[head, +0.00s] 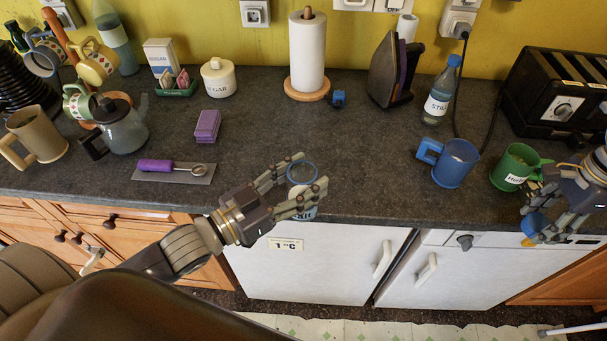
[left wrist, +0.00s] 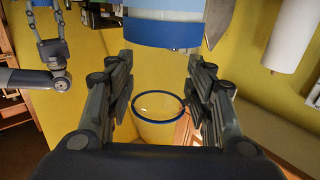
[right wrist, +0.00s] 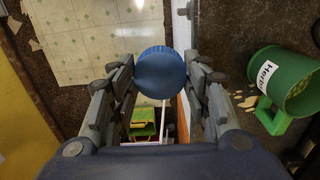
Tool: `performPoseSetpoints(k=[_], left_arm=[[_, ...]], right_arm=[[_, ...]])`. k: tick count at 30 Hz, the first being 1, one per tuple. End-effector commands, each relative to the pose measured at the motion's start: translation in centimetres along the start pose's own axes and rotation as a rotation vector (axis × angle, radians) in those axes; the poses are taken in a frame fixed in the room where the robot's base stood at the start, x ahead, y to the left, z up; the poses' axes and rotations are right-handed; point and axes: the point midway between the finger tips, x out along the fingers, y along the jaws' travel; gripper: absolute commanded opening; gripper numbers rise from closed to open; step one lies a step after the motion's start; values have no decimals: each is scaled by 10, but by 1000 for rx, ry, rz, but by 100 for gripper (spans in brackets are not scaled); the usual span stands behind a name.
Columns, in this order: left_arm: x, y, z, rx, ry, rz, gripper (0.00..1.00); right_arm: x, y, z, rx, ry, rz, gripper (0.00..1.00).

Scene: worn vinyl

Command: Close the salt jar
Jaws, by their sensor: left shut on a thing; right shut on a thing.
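The salt jar (head: 302,213) is a clear jar with a blue rim and a white label, at the counter's front edge in the head view. My left gripper (head: 312,172) is shut around it, and its fingers hide part of the jar. The left wrist view shows the jar's round blue rim (left wrist: 158,120) between the fingers. My right gripper (head: 530,226) is shut on a round blue lid (head: 536,225), at the far right in front of the counter. The lid also shows between the fingers in the right wrist view (right wrist: 161,72). The lid and jar are well apart.
A blue mug (head: 456,164) and a green mug (head: 517,167) stand between my grippers, near the front edge. A water bottle (head: 440,95), iron (head: 393,70) and toaster (head: 563,90) stand behind. A purple-handled tool (head: 156,166) lies to the left. The counter's middle is clear.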

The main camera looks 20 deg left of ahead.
Motion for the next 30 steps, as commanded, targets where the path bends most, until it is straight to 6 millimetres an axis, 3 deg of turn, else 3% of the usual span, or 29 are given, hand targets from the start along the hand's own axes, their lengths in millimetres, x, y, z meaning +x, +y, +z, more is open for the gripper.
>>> performPoseSetpoints(k=[17,23,30], left_arm=[[-1,2,-1,-3,3,-9,0],[-7,8,0,-10,5,-86,0],[-24,9,4,-11,3,-247,0]], right_arm=[[-1,1,6,-33,0,-1,35],[-5,11,40,-257,-2,-7,35],[-10,39,95,-645,-2,-10,35]])
